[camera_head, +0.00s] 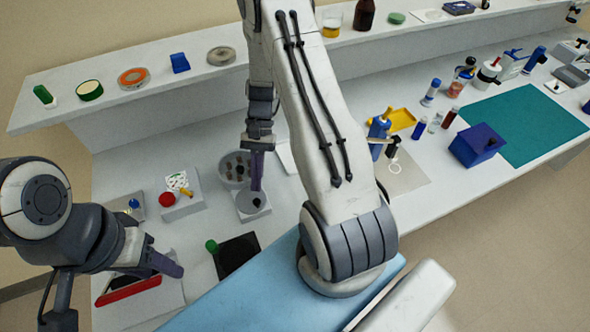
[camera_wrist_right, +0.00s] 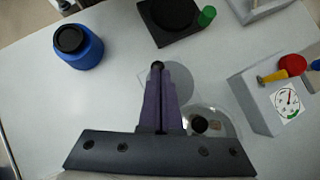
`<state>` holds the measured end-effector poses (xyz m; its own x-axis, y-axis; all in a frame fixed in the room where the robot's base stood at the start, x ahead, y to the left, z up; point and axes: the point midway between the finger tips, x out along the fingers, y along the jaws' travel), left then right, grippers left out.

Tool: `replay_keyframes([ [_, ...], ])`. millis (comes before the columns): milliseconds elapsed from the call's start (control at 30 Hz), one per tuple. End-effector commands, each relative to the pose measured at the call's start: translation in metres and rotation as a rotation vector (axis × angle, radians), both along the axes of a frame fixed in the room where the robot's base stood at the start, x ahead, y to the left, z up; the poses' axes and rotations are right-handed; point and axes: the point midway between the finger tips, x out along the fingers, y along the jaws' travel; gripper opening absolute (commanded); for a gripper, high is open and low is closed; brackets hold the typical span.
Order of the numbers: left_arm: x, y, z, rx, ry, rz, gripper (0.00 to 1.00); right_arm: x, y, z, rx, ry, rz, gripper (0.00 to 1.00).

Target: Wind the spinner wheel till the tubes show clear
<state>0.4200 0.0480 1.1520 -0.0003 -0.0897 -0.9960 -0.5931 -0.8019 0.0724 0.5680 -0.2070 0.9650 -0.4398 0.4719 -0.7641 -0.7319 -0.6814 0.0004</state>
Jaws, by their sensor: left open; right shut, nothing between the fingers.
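The spinner shows in the head view as a round clear bowl (camera_head: 226,182) with several dark tube tops inside, beside a pale base with a grey wheel (camera_head: 244,207). My right gripper (camera_head: 257,187) is shut and empty, pointing down at the wheel. In the right wrist view its purple fingers (camera_wrist_right: 160,72) lie over the grey wheel (camera_wrist_right: 143,76), with a dark knob by the tips; I cannot tell whether they touch. The bowl (camera_wrist_right: 228,128) is partly hidden behind the gripper. How clear the tubes are cannot be told. My left gripper (camera_head: 172,266) is open at lower left.
A box with a gauge (camera_head: 178,180), yellow lever and red knob stands left of the spinner. A black plate (camera_head: 237,252) with a green knob lies in front. A blue jar (camera_wrist_right: 78,50) shows in the right wrist view. A shelf (camera_head: 110,110) runs along the back.

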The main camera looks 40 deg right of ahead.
Motion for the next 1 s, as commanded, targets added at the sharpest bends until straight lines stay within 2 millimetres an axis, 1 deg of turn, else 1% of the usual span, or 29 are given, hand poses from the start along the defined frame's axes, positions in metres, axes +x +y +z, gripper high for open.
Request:
replay_keyframes([
  [33,0.0,0.0,-0.007,0.0,0.0,0.0,0.5,0.001,0.0,0.008,-0.002,-0.007,0.0,0.0],
  [67,0.0,0.0,-0.009,0.0,0.0,0.0,0.5,-0.001,-0.002,0.014,-0.002,-0.007,-0.002,0.0],
  [100,0.0,0.0,-0.011,0.0,0.0,-0.001,0.5,-0.01,-0.009,0.018,-0.002,-0.004,-0.004,0.0],
  [300,0.0,0.0,-0.021,0.0,0.0,-0.001,0.5,-0.044,-0.036,0.044,-0.002,-0.004,-0.006,0.0],
  [533,0.0,0.0,-0.029,0.0,0.0,-0.002,0.5,-0.076,-0.061,0.069,-0.002,-0.002,-0.004,0.0],
  [733,0.0,0.0,-0.031,0.0,0.0,-0.002,0.5,-0.089,-0.072,0.08,-0.001,-0.002,-0.001,0.0],
  [1000,0.0,0.0,-0.031,0.0,0.0,-0.002,0.5,-0.091,-0.074,0.082,0.0,-0.001,0.001,0.0],
])
